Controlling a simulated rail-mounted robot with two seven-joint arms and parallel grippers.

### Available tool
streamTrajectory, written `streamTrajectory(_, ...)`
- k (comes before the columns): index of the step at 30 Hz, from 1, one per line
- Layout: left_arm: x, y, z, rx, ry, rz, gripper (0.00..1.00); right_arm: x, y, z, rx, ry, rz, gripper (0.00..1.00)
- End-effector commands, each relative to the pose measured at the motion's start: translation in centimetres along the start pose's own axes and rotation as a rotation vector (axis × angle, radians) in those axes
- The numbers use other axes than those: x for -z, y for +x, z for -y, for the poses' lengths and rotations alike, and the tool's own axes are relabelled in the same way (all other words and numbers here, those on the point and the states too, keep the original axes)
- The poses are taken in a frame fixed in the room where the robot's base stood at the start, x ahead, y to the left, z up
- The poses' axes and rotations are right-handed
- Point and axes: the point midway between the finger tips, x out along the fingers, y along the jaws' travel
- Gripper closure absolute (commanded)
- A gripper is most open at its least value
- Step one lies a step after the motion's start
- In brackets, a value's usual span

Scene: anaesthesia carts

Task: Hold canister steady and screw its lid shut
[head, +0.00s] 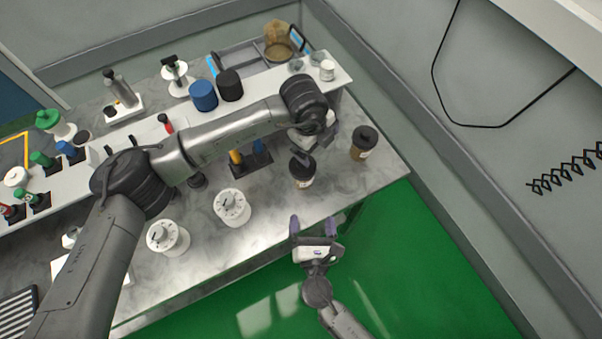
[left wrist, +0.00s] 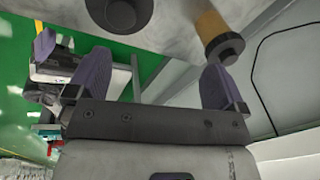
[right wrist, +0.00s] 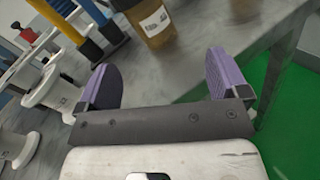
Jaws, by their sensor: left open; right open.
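An amber canister with a black lid (head: 302,167) stands upright near the front edge of the grey counter. A second, similar amber jar (head: 363,145) stands to its right. My left gripper (head: 318,146) is open and empty, above and behind the nearer canister. In the left wrist view a round black lid (left wrist: 120,12) and an amber jar (left wrist: 212,28) lie beyond its fingers. My right gripper (head: 313,224) is open and empty in front of the counter edge, apart from the canister. In the right wrist view the labelled canister (right wrist: 154,22) stands beyond its fingers.
Two white dials (head: 232,207) (head: 168,238) stand left on the counter (head: 270,222). A small dark rack (head: 250,164) with yellow and blue items is left of the canister. A raised white shelf (head: 270,82) holds blue and black lids behind. Green floor lies in front.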

Motion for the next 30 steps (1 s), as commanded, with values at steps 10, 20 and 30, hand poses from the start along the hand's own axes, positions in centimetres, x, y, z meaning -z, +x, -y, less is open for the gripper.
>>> streamTrajectory(10,-1.5,-0.4,-3.2,-0.177,-0.373,0.132,0.02,0.2,0.0,-1.0,-0.063,-0.251,-0.004,0.07)
streamTrajectory(20,-1.5,-0.4,-3.1,-0.17,-0.45,0.137,0.02,0.2,0.0,-1.0,-0.062,-0.3,-0.003,0.07)
streamTrajectory(30,-1.5,-0.4,-3.1,-0.17,-0.448,0.136,0.02,0.2,0.4,-1.0,-0.062,-0.298,-0.002,0.07)
